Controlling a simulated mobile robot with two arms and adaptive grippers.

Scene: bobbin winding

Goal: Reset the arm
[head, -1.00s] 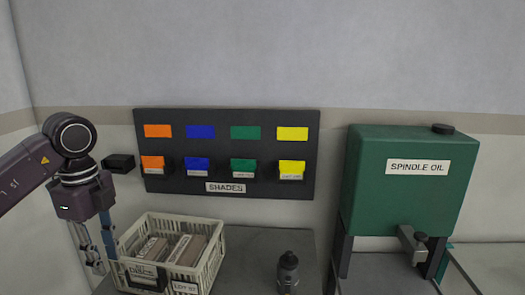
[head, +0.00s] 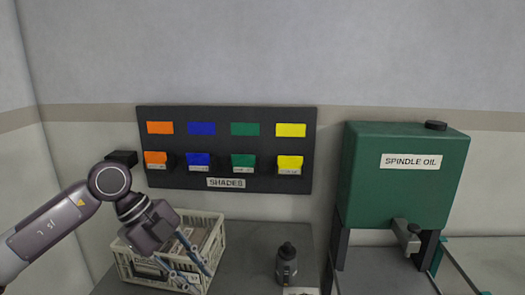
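My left arm comes in from the left, and its gripper (head: 196,277) points down and to the right. The gripper is in front of the cream slatted crate (head: 215,238) and covers part of it and its labels. Its thin fingers look close together, and I cannot tell whether they are open or shut. I see no object held in them. My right gripper does not show.
A dark bottle (head: 286,265) stands on the grey table (head: 250,240) right of the crate. A black shades board (head: 225,120) with coloured cards hangs on the wall. A green spindle oil tank (head: 405,185) stands on legs at the right.

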